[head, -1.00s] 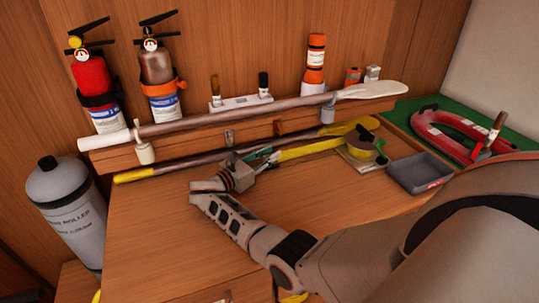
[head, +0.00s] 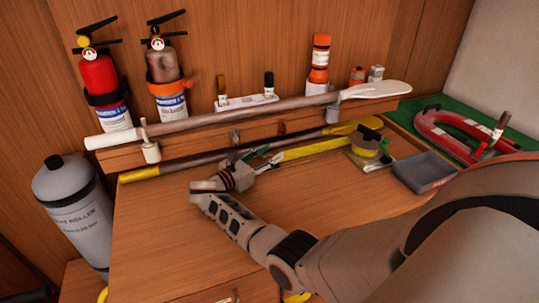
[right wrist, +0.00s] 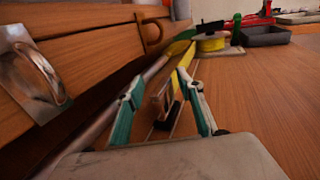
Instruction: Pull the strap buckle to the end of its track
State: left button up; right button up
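A yellow strap (head: 312,149) runs from a yellow reel (head: 366,149) along the table toward my right gripper (head: 262,159). In the right wrist view, the strap (right wrist: 185,66) leads to a small brown and black buckle (right wrist: 166,101) on a narrow track along the tabletop. My right gripper (right wrist: 166,84) has its teal fingers spread, one on each side of the buckle, with visible gaps. Contact with the buckle does not show. In the head view the gripper largely hides the buckle. My left gripper is not in view.
A yellow-ended pole (head: 190,164) lies behind the strap, below a ledge with a long paddle (head: 245,111). A grey tray (head: 424,172) and a red horseshoe-shaped object (head: 455,135) are at right. A grey cylinder (head: 78,215) stands left. The front tabletop is clear.

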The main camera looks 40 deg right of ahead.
aim_at(266, 157)
jog(key=shift+s, duration=0.1)
jog(key=a, duration=0.5)
jog(key=s+a, duration=0.1)
jog(key=a, duration=0.1)
jog(key=shift+a, duration=0.25)
jog(key=shift+s, duration=0.1)
